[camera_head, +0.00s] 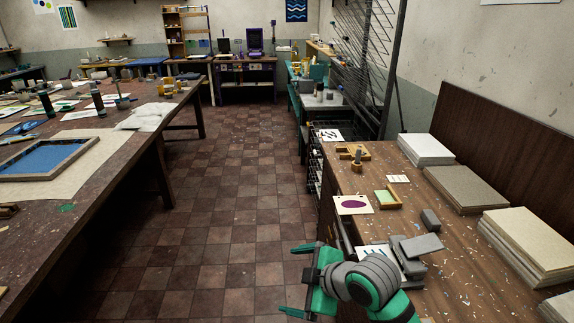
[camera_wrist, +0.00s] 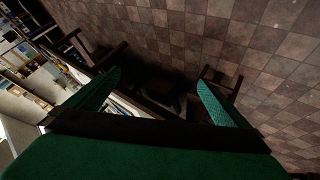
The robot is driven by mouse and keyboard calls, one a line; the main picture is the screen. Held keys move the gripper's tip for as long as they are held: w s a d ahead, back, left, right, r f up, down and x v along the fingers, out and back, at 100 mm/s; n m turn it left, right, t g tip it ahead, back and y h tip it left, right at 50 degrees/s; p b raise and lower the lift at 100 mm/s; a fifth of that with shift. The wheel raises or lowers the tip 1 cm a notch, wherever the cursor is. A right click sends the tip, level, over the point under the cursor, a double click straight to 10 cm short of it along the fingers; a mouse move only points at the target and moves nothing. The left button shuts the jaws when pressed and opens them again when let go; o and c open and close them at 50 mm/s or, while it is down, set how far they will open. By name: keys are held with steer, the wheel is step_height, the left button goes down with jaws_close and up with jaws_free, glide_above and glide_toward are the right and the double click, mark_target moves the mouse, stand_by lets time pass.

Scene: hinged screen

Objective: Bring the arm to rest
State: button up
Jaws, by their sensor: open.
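My gripper (camera_head: 289,281) is at the bottom right of the head view, at the near left edge of the right-hand bench. Its two green fingers are spread apart and point left over the floor, with nothing between them. The wrist view shows the same open fingers (camera_wrist: 158,76), with dark furniture and tiled floor beyond. My grey and green arm comes in from the bottom right and hides part of the bench's near end. A wood-framed screen with a blue face (camera_head: 50,158) lies on the left table.
The right bench (camera_head: 455,240) carries paper stacks (camera_head: 468,188), a small green-faced frame (camera_head: 388,198), a print with a purple oval (camera_head: 353,204) and grey blocks (camera_head: 430,219). The long left table (camera_head: 105,190) holds papers and dark bottles. The tiled aisle (camera_head: 235,180) between them is clear.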

steer(key=w+a+r+m+t+y, duration=0.3)
steer(key=a+r+m+t, duration=0.2)
steer(key=a+m+t, duration=0.6)
steer(key=s+d+f+m+h, duration=0.3)
steer(key=s+f+m+h, duration=0.65)
steer(key=s+f, duration=0.9)
steer(key=s+d+f+n+g, duration=0.1)
steer(key=s+d, duration=0.2)
steer(key=s, duration=0.7)
steer(key=s+d+f+n+g, duration=0.1)
steer(key=s+d+n, duration=0.1)
steer(key=s, duration=0.9)
steer(key=shift+d, duration=0.6)
